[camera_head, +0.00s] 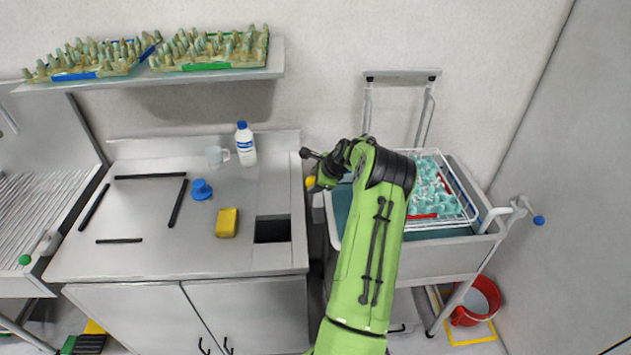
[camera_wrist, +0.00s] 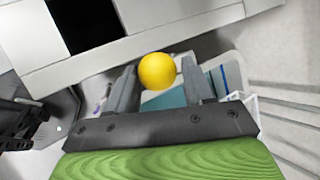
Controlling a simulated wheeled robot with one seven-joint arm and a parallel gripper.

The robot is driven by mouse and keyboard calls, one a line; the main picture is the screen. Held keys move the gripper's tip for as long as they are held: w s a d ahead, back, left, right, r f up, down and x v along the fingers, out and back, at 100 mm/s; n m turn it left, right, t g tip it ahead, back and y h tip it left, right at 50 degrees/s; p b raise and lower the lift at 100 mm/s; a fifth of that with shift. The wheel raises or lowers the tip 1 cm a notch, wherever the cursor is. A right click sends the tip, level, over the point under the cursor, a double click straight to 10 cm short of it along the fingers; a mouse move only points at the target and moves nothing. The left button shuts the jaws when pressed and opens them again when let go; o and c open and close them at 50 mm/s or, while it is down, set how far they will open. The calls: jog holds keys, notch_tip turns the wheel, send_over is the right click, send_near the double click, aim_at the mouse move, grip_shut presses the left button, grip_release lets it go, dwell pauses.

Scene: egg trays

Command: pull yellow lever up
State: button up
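The yellow lever's round knob (camera_head: 310,182) shows at the right edge of the steel counter, beside the sink cart. In the wrist view the yellow knob (camera_wrist: 157,71) sits between the two grey fingertips. My gripper (camera_wrist: 159,67) is open, with a finger on each side of the knob and a narrow gap showing on both sides. In the head view my gripper (camera_head: 320,178) is small and partly hidden by my green arm. The lever's shaft is hidden behind the knob and the gripper.
The steel counter (camera_head: 140,225) holds a yellow sponge (camera_head: 227,222), a blue object (camera_head: 201,189), a bottle (camera_head: 245,145) and a clear mug (camera_head: 217,156). The cart (camera_head: 440,255) with a wire basket (camera_head: 462,217) stands right. A wall shelf (camera_head: 170,76) bears two trays.

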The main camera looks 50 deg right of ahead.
jog(key=o, duration=0.4)
jog(key=shift+w+d+r, duration=0.3)
jog(key=shift+f, duration=0.1)
jog(key=shift+a+f, duration=0.1)
jog(key=shift+s, duration=0.15)
jog(key=v, duration=1.5)
jog(key=shift+s+a+r+b, duration=0.15)
jog(key=shift+s+r+b, duration=0.1)
jog(key=shift+b, duration=0.15)
jog(key=shift+w, duration=0.1)
